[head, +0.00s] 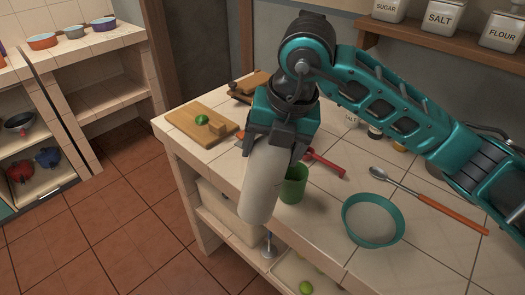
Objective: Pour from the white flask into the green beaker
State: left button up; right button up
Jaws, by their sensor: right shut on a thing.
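My right gripper (280,135) is shut on the white flask (264,185). The flask hangs below the jaws, its long axis near vertical and leaning slightly, its rounded lower end toward the camera and in front of the counter's edge in the picture. Its upper part is hidden by the jaws, and I cannot see its mouth. The green beaker (294,184) stands upright on the tiled counter just right of the flask, partly covered by it. I cannot tell whether they touch or what is inside either. My left gripper is not in view.
A teal bowl (370,242) and a spoon with an orange handle (435,203) lie to the right. A red-handled item (326,163) is behind the beaker. Canisters (440,17) stand on a shelf.

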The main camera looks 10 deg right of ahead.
jog(key=shift+w+d+r, duration=0.3)
jog(key=shift+w+d, duration=0.15)
jog(key=shift+d, duration=0.2)
jog(key=shift+s+a+f+g+y, duration=0.15)
jog(key=shift+f+g+y, duration=0.15)
jog(key=shift+f+y, duration=0.25)
jog(key=shift+a+f+g+y, duration=0.1)
jog(key=shift+f+g+y, duration=0.2)
jog(key=shift+f+y, duration=0.2)
jog(key=f+y, duration=0.1)
jog(key=f+g+y, duration=0.1)
jog(key=a+m+g+y, duration=0.1)
jog(key=shift+s+f+y, duration=0.3)
jog(key=shift+f+y, duration=0.05)
jog(key=shift+f, duration=0.05)
notch_tip(320, 180, down, 2)
jog(key=g+y+b, duration=0.1)
jog(key=b, duration=0.2)
jog(key=shift+f+y+b, duration=0.2)
jog(key=shift+y+b, duration=0.2)
jog(key=shift+r+g+y+p, duration=0.25)
jog(key=shift+g+y+p, duration=0.05)
jog(key=shift+y, duration=0.1)
jog(key=shift+m+y, duration=0.3)
jog(key=shift+y, duration=0.1)
jog(key=shift+r, duration=0.1)
jog(key=shift+r+g+y+p, duration=0.15)
jog(key=shift+g+y+p, duration=0.15)
jog(key=shift+g, duration=0.1)
dwell(0.6)
